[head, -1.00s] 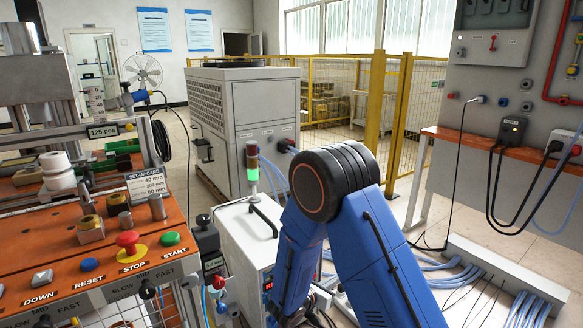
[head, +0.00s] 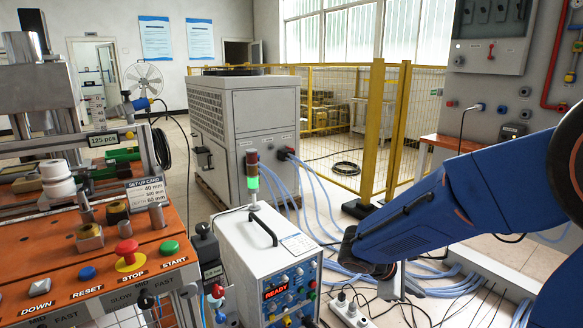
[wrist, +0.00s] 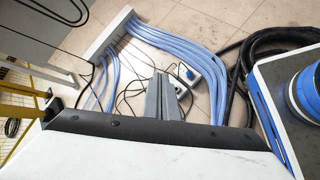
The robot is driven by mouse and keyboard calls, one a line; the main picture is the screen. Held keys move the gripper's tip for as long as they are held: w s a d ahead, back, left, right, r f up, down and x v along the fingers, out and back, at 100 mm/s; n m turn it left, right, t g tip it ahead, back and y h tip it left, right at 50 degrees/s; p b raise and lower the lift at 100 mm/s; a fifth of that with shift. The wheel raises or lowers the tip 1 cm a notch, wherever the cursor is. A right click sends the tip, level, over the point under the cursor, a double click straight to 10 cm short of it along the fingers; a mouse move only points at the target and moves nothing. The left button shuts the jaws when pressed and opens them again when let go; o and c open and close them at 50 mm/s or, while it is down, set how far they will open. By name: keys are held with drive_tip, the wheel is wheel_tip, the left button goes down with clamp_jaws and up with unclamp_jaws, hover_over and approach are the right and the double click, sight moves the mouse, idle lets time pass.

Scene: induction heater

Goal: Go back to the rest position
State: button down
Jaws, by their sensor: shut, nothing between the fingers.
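My gripper (wrist: 162,92) shows in the wrist view with its two grey fingers together and nothing between them. It hangs over the floor, near blue hoses and a white power strip. In the head view my blue arm reaches in from the right edge. The end of the arm is beside the right side of the white heater unit (head: 270,262), above the power strip (head: 350,309). Part of the gripper (head: 393,285) shows there, but its fingertips are unclear.
An orange control bench (head: 150,248) with buttons stands at the left. A grey chiller cabinet (head: 245,115) and yellow fence (head: 375,130) stand behind. Blue hoses (head: 320,215) and cables cover the floor at right. Open floor shows in front of the fence.

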drive_tip(key=s+a+r+m+t+y, duration=0.1)
drive_tip(key=s+r+m+y, duration=0.3)
drive_tip(key=s, duration=0.6)
drive_tip(key=s+a+r+m+t+y, duration=0.2)
drive_tip(key=s+r+m+y, duration=0.3)
drive_tip(key=s+m, duration=0.3)
drive_tip(key=s+a, duration=0.1)
drive_tip(key=s, duration=0.1)
drive_tip(key=shift+s+a+m, duration=0.2)
drive_tip(key=shift+s+m, duration=0.1)
drive_tip(key=shift+s, duration=0.1)
idle(1.0)
